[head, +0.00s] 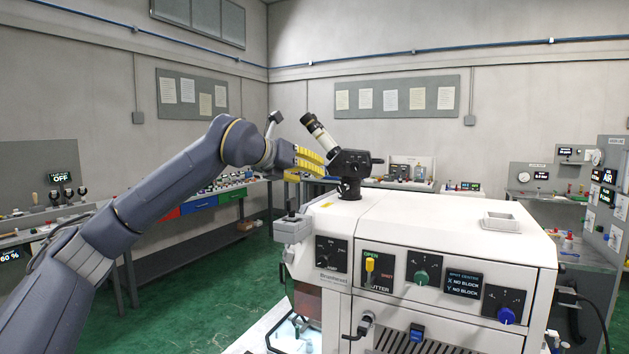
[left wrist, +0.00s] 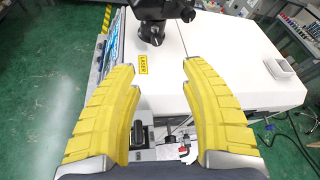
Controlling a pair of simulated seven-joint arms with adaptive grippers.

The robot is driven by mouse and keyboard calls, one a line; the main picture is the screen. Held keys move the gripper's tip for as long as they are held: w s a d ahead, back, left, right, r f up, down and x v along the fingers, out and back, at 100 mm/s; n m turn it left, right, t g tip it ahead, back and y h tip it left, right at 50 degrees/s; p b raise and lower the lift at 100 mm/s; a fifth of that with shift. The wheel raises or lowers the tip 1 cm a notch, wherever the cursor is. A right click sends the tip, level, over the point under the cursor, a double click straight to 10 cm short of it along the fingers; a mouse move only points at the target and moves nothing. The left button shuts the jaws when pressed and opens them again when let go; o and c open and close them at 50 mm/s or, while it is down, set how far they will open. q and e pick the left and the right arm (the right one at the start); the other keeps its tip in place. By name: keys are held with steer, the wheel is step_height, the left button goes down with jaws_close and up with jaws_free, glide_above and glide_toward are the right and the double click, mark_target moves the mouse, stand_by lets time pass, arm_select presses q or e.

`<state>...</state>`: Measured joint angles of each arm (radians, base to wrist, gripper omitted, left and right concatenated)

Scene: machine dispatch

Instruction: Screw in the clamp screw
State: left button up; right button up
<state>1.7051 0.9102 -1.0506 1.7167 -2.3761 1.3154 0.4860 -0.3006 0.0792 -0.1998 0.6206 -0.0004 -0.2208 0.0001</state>
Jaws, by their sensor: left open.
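A white machine (head: 440,225) carries a black viewing head (head: 355,163) with a cream-and-black eyepiece tube (head: 319,132) tilted up to the left. The head's dark underside (left wrist: 160,10) shows at the top of the left wrist view, with a small black knob (left wrist: 188,15) on its right and a dark post (left wrist: 153,32) below. I cannot tell which part is the clamp screw. My left gripper (head: 324,165) is open and empty, just left of the viewing head. In the left wrist view its yellow fingers (left wrist: 160,69) are spread above the machine's top, apart from the head.
The machine's front has a yellow shutter lever (head: 369,266), a green knob (head: 422,277) and a blue knob (head: 507,316). A small white square tray (head: 500,221) sits on its top at the right. Benches with tools line the walls. The machine top between is clear.

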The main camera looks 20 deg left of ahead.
arm_select(q)
glide_toward(340, 189)
steer(key=x, duration=0.9)
steer(key=shift+w+d, duration=0.1)
steer(key=shift+w, duration=0.25)
steer(key=shift+o, duration=0.2)
